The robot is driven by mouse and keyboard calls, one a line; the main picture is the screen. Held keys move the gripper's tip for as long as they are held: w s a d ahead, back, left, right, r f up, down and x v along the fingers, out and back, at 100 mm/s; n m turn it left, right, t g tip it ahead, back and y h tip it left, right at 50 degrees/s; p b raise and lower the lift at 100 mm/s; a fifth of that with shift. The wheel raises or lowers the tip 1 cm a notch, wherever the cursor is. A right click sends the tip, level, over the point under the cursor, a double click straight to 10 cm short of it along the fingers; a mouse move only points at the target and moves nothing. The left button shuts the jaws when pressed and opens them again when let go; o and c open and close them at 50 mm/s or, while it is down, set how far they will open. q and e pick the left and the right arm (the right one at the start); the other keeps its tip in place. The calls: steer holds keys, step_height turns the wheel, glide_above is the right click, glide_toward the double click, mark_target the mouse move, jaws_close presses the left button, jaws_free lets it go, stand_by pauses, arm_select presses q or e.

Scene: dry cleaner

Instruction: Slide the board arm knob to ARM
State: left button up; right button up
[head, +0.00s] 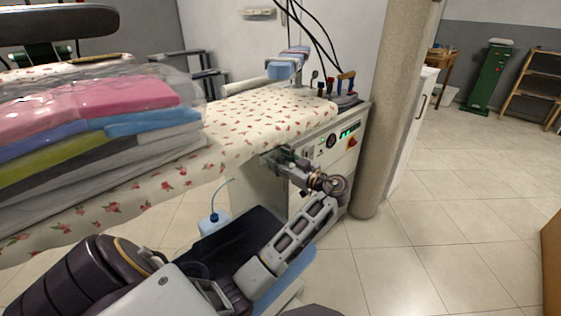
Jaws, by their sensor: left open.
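The ironing board (262,117) has a cream cover with red flowers. Its control panel (341,137) is on the front of the cabinet at the board's right end, with a round gauge, a green lit display and an orange-red triangle. My left gripper (272,158) is open in front of the cabinet, just under the board's edge and left of the gauge. I cannot make out the board arm knob or its ARM mark; the gripper and wrist cover part of the panel. I cannot tell whether the fingers touch anything. My right gripper is not in view.
Folded clothes in clear plastic (95,115) lie on the board at left. Bottles and an iron (346,88) stand at its right end. A round column (389,110) rises right of the cabinet. A small bottle (213,222) is below the board. Open tiled floor lies at right.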

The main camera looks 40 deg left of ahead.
arm_select(q)
steer(key=s+d, duration=0.1)
steer(key=d, duration=1.1)
stand_by(0.4)
